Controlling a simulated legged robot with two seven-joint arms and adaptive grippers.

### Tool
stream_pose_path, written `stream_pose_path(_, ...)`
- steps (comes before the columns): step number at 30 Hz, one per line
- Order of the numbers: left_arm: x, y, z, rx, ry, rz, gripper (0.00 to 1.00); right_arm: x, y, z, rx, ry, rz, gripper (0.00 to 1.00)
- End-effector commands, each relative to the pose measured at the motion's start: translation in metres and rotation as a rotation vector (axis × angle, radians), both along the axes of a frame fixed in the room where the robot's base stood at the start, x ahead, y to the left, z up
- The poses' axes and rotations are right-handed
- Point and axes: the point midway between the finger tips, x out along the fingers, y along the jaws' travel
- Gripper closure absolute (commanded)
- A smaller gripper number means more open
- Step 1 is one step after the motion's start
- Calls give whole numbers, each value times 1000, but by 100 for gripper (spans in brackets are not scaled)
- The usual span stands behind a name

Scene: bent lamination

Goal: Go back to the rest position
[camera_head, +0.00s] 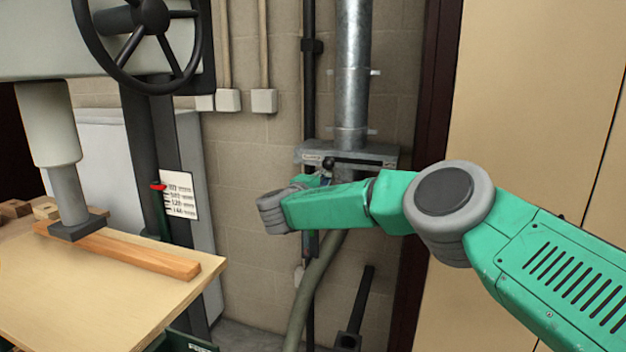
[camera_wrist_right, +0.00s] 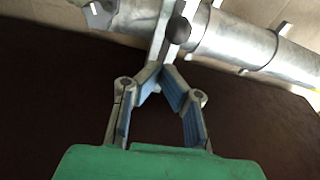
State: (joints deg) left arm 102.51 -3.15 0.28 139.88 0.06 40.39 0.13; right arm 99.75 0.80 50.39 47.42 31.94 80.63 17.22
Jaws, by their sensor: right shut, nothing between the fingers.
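My right arm (camera_head: 440,205), green with grey joints, reaches in from the right side of the head view. Its wrist is in front of the grey metal duct fitting (camera_head: 372,154) on the wall, and the gripper is mostly hidden there. In the right wrist view my right gripper (camera_wrist_right: 160,76) has its blue-padded fingers angled together at the tips, with nothing between them. A lever with a black knob (camera_wrist_right: 177,30) stands just beyond the fingertips; the knob also shows in the head view (camera_head: 328,162). I cannot tell whether the fingers touch the lever. My left gripper is out of view.
A press with a black handwheel (camera_head: 143,18) stands at the left. Its ram presses a wooden strip (camera_head: 135,252) on a light wooden board (camera_head: 95,290). A galvanized pipe (camera_head: 353,70) runs up the wall. A beige panel (camera_head: 530,100) fills the right side.

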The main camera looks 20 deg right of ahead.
Motion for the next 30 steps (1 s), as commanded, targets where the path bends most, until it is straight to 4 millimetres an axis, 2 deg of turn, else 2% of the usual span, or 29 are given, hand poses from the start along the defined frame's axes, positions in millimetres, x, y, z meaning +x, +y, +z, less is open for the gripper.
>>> stream_pose_path(4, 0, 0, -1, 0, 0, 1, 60, 0, 3, -9, -18, 18, 26, 100)
stream_pose_path(7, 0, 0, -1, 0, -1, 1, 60, -3, 26, -34, -93, 78, 129, 100)
stream_pose_path(8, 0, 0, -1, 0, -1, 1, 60, -6, 36, -46, -127, 107, 175, 100)
stream_pose_path(11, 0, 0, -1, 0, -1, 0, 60, -26, 75, -98, -269, 231, 360, 100)
stream_pose_path(14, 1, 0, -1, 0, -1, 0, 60, -61, 107, -159, -414, 374, 550, 100)
stream_pose_path(15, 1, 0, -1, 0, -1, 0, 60, -78, 115, -184, -466, 434, 619, 100)
stream_pose_path(17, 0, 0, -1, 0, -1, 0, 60, -106, 124, -220, -538, 525, 721, 100)
stream_pose_path(18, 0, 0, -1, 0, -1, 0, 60, -126, 127, -243, -582, 587, 786, 100)
stream_pose_path(20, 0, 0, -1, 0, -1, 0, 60, -159, 126, -276, -640, 680, 878, 100)
stream_pose_path(21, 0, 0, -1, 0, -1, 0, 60, -182, 124, -296, -676, 743, 937, 100)
stream_pose_path(23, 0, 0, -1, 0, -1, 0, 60, -218, 116, -323, -722, 837, 1023, 100)
stream_pose_path(27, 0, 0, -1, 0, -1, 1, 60, -309, 85, -373, -800, 1056, 1210, 100)
stream_pose_path(29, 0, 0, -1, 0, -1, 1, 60, -350, 68, -388, -822, 1152, 1286, 100)
stream_pose_path(30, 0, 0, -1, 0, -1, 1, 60, -378, 56, -396, -831, 1216, 1334, 100)
